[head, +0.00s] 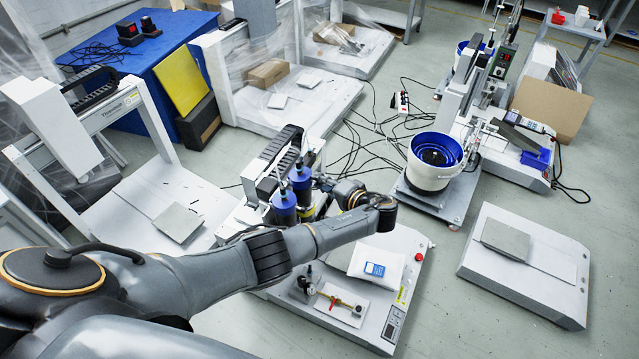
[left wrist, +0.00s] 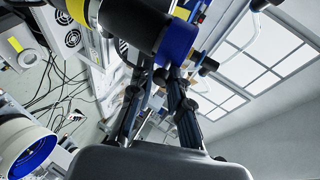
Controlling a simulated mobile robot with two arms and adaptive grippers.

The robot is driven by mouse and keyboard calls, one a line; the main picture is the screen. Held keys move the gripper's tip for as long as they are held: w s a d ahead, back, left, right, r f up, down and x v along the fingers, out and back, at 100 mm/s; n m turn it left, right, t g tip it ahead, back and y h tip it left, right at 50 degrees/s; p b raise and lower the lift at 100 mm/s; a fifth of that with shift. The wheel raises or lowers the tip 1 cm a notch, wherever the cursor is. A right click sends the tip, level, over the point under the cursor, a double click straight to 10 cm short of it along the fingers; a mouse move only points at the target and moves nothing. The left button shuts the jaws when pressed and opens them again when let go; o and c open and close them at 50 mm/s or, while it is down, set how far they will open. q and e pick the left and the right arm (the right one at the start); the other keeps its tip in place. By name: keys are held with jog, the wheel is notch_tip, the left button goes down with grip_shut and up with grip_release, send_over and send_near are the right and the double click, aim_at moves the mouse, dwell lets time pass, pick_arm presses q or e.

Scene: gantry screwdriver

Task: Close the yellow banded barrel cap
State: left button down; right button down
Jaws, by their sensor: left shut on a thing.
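Two blue barrels stand side by side on the gantry machine in the head view, the nearer one (head: 285,207) and the farther one (head: 301,180). A yellow band (head: 307,212) shows low beside them, partly hidden. My left gripper (head: 318,184) reaches in from the right at the farther barrel. In the left wrist view a dark barrel with a yellow band (left wrist: 109,18) lies across the top, with a blue end (left wrist: 178,43). My left gripper's fingers (left wrist: 162,76) are closed just below that end, on what looks like its cap; the exact contact is hidden. My right gripper is not in view.
A white base (head: 400,265) below my arm carries a white packet (head: 377,264) and a small tool tray (head: 342,305). A white bucket with blue inside (head: 434,170) stands to the right. Loose cables cross the floor behind. A low white platform (head: 535,265) is at right.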

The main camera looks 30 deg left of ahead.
pick_arm(q)
jog(key=shift+s+d+f+b, duration=0.1)
jog(key=shift+s+f+b, duration=0.15)
jog(key=shift+f+b, duration=0.45)
jog(key=shift+f, duration=0.2)
jog(key=c, duration=1.3)
grip_release()
jog(key=shift+w+a, duration=0.1)
jog(key=shift+a, duration=0.1)
jog(key=shift+a+r, duration=0.1)
jog(key=v, duration=1.2)
jog(key=shift+w+d+r, duration=0.2)
jog(key=shift+d, duration=0.15)
